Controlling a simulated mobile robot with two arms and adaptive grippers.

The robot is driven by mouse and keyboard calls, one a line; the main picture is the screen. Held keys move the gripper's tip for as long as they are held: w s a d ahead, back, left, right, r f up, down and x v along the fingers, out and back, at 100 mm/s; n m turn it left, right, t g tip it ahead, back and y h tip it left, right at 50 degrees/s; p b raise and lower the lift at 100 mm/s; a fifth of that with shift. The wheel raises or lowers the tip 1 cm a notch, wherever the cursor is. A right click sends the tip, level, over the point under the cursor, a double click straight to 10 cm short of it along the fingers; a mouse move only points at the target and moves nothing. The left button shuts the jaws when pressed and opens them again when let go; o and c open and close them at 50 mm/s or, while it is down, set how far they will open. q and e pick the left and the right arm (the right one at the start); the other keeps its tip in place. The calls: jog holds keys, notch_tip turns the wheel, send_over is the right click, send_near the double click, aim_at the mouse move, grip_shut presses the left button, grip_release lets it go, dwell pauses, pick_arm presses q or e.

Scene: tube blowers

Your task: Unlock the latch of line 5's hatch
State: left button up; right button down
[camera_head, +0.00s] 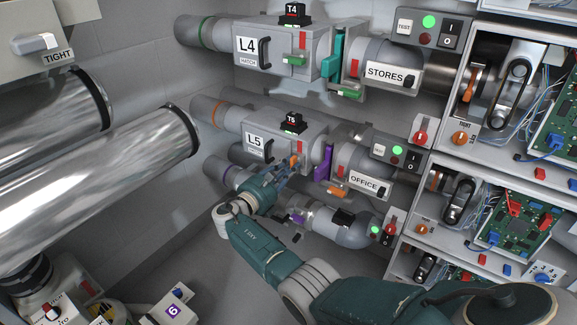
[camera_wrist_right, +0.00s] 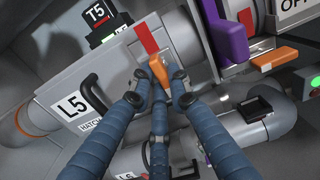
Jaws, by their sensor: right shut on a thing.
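The line 5 hatch is a grey box with an L5 label (camera_head: 254,142) and a dark handle; the label also shows in the wrist view (camera_wrist_right: 72,104). Its latch is a small orange lever (camera_wrist_right: 158,69) below a red strip (camera_wrist_right: 147,36) on the box front. The lever shows tilted in the wrist view. My right gripper (camera_wrist_right: 160,86) is shut on the orange latch, with its blue fingers on both sides of the lever's lower end. In the head view the right gripper (camera_head: 290,168) reaches the box from below. My left gripper is not in view.
Above is the L4 box (camera_head: 250,45) with a green latch. Right of L5 are a purple plate (camera_head: 322,164), another orange lever (camera_head: 335,192) and the OFFICE pipe (camera_head: 365,183). A lower pipe (camera_head: 345,228) runs beneath. Open electronics shelves (camera_head: 500,170) stand at right.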

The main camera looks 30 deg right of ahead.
jog(key=c, duration=1.6)
grip_release()
jog(key=shift+c, duration=0.2)
jog(key=v, duration=1.2)
jog(key=shift+s+d+f, duration=0.1)
jog(key=shift+f, duration=0.05)
